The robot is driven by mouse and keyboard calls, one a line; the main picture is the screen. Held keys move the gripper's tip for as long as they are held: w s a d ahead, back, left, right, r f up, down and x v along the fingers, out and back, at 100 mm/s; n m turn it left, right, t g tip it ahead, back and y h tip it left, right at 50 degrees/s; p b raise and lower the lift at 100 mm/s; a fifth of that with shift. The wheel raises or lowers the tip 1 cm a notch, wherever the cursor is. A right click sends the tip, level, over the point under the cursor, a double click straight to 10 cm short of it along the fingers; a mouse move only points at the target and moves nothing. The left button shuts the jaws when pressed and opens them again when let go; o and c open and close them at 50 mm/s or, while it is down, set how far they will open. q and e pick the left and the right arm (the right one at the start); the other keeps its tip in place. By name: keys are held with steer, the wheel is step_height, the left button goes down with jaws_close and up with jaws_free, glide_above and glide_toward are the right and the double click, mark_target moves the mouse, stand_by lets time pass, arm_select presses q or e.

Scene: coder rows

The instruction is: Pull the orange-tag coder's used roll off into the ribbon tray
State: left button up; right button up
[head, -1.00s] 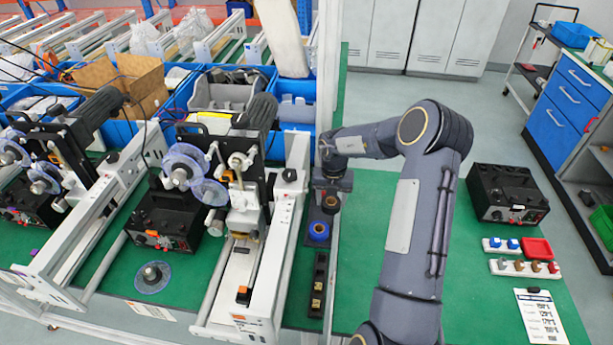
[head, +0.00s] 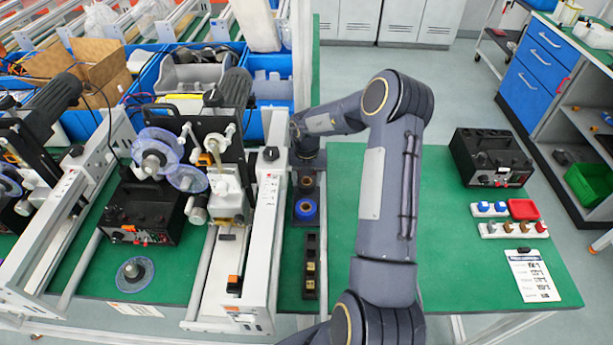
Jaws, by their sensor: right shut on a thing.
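The orange-tag coder, with an orange tag on its black box (head: 130,228), stands at centre left. It carries two clear bluish reels (head: 158,150). The ribbon tray (head: 305,221) is a narrow black tray right of the coder's white rail, with a blue roll (head: 305,209) in it. My right gripper (head: 307,169) points down at the tray's far end, shut on a dark brown used roll (head: 307,182). Its fingers are mostly hidden by the wrist. I cannot tell whether the roll touches the tray floor. My left gripper is not in view.
A black holder (head: 311,265) with small brass-coloured pieces lies in front of the tray. A loose clear disc (head: 134,272) lies on the green table. White rails (head: 262,235) flank the coder. At right are a black box (head: 490,158), a red dish (head: 523,209) and a printed card (head: 532,276).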

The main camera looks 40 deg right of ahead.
steer(key=shift+f+b, duration=0.35)
steer(key=shift+f, duration=0.35)
steer(key=shift+f, duration=0.2)
steer(key=o, duration=1)
steer(key=shift+r, duration=0.15)
step_height(320, 180, up, 8)
steer(key=shift+f+b, duration=0.2)
steer(key=shift+b, duration=0.25)
steer(key=shift+s, duration=0.1)
